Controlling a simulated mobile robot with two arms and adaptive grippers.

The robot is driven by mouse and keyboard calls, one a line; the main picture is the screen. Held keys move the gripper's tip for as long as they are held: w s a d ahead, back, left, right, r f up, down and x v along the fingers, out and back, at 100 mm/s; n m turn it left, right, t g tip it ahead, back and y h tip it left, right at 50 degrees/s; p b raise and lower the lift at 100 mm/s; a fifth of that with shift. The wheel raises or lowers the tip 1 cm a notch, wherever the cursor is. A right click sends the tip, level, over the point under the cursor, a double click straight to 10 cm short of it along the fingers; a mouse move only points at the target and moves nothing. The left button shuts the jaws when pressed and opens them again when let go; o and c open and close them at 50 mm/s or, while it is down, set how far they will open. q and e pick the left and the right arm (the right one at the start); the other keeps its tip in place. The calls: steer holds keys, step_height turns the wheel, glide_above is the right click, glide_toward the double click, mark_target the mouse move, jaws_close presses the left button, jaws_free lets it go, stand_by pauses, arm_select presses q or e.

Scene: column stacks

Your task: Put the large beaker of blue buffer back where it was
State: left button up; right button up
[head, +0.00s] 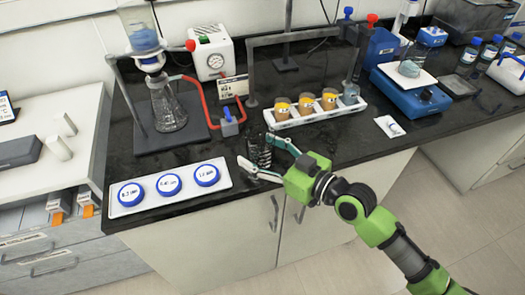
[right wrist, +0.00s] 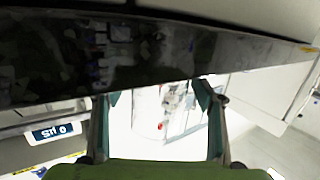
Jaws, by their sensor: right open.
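A clear glass vessel with pale markings (head: 260,152), seemingly a beaker, stands near the bench's front edge. I see no blue liquid in it. My right gripper (head: 255,149) is open at it, with one finger on its far side and one on its near side; I cannot tell whether they touch it. In the right wrist view the open fingers (right wrist: 156,93) point at the dark bench edge, and no beaker is clear between them. A smaller vessel with bluish content (head: 350,94) stands at the right end of a white tray (head: 318,115). My left gripper is not in view.
A white tray with blue-capped round items (head: 168,186) lies left of the gripper. A flask (head: 168,108) stands on a dark stand base behind, below a container with blue content (head: 144,38). A blue balance (head: 410,95) stands right. Bench between the trays is narrow.

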steer(key=shift+r, duration=0.2)
steer(key=shift+s+d+f, duration=0.1)
steer(key=shift+s+d, duration=0.05)
steer(key=shift+d, duration=0.05)
steer(key=b+v, duration=0.2)
steer(key=v, duration=0.9)
steer(key=shift+s+d, duration=0.15)
steer(key=shift+s, duration=0.05)
